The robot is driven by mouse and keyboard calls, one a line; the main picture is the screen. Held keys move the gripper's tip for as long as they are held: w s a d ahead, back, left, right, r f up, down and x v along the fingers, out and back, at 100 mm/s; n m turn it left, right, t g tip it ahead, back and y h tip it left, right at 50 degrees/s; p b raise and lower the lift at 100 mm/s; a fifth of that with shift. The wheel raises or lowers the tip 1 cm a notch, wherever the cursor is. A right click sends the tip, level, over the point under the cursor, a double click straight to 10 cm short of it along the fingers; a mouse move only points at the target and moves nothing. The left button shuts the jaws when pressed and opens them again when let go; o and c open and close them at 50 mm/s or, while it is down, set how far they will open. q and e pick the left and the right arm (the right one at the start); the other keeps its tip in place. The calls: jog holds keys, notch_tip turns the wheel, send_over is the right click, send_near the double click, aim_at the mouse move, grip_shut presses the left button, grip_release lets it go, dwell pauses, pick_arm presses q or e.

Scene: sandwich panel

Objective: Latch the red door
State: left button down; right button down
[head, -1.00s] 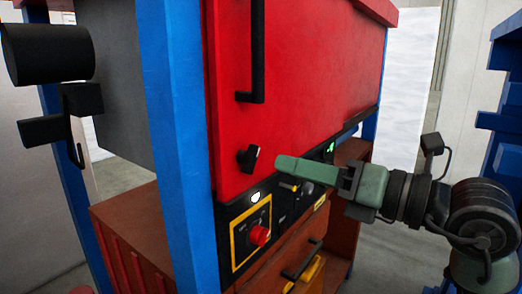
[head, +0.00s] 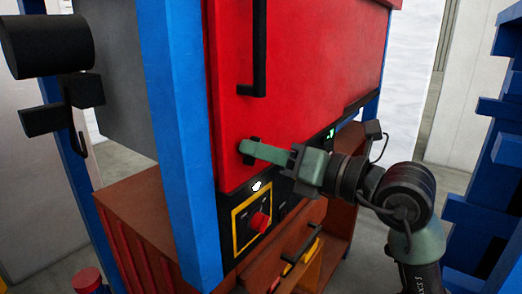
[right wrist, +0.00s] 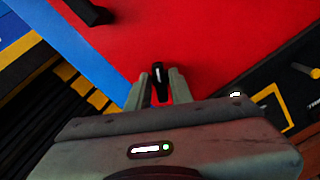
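The red door (head: 310,60) fills the upper middle of the head view and looks closed against its frame. A black vertical handle (head: 259,60) is on its left side. Below the handle, near the door's lower left corner, is a small black latch knob (head: 249,160), partly hidden by my right gripper (head: 262,151). In the right wrist view, the knob (right wrist: 160,82) stands between the two fingers of the right gripper (right wrist: 160,88), with visible gaps at both sides. The right gripper is open around it. My left gripper is not in view.
A control panel with a red knob (head: 260,221) on a yellow-edged plate sits below the door. A blue post (head: 178,150) stands left of the door. A wooden drawer with a black handle (head: 302,243) is lower down. Blue shelving (head: 490,215) stands at the right.

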jog(key=shift+n+b, duration=3.1)
jog(key=shift+b, duration=0.25)
jog(key=c, duration=1.4)
grip_release()
jog(key=shift+c, duration=0.2)
jog(key=shift+s, duration=0.1)
